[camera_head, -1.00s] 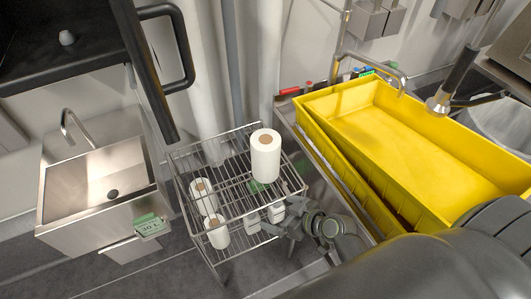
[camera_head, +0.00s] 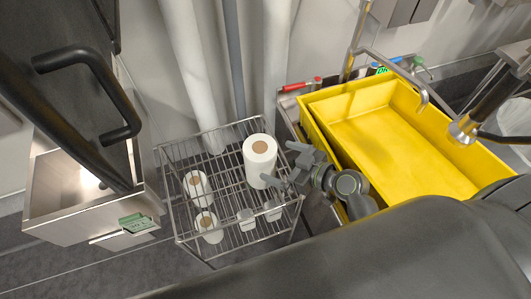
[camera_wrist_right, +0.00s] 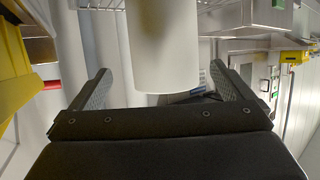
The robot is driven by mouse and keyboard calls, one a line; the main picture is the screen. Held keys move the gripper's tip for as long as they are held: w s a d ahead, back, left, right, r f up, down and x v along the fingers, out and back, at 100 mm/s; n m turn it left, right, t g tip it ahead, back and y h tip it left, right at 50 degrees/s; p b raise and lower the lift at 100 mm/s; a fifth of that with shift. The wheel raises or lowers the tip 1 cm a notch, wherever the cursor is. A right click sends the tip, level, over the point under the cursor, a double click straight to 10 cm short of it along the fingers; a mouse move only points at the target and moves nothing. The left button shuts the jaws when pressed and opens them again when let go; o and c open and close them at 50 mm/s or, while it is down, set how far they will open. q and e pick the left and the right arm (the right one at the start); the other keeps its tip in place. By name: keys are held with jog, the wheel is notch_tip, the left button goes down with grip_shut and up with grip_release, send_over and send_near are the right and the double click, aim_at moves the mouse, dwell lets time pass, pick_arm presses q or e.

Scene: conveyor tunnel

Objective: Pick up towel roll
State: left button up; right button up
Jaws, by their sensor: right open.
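A large white towel roll (camera_head: 259,160) with a brown core stands upright on the top level of a wire rack (camera_head: 170,151). My right gripper (camera_head: 278,163) is open at the roll's right side, with one finger toward its far side and one toward its near side. In the right wrist view, the white roll (camera_wrist_right: 163,45) stands between and ahead of the spread fingers of the right gripper (camera_wrist_right: 161,72). I cannot tell whether the fingers touch it. Two smaller rolls, one (camera_head: 196,188) behind another (camera_head: 208,228), stand lower in the rack. My left gripper is out of view.
A yellow tub (camera_head: 405,150) on a metal counter is right of the rack. Small white containers (camera_head: 246,218) sit low in the rack. White pipes (camera_head: 192,75) run behind it.

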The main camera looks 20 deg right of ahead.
aim_at(273, 162)
jog(key=shift+w+a+f, duration=0.3)
jog(key=shift+w+a, duration=0.2)
jog(key=shift+a, duration=0.1)
jog(key=shift+w+a+f, duration=0.3)
jog(key=shift+w+a, duration=0.15)
jog(key=shift+a, duration=0.15)
jog(key=b+x, duration=0.1)
jog(key=x, duration=0.2)
jog(key=shift+w+f, duration=0.3)
jog(key=c, duration=1)
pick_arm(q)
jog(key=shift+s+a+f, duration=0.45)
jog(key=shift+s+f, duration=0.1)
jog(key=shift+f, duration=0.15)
pick_arm(e)
jog(key=shift+r, duration=5.1)
jog(key=o, duration=0.4)
jog(key=c, duration=0.7)
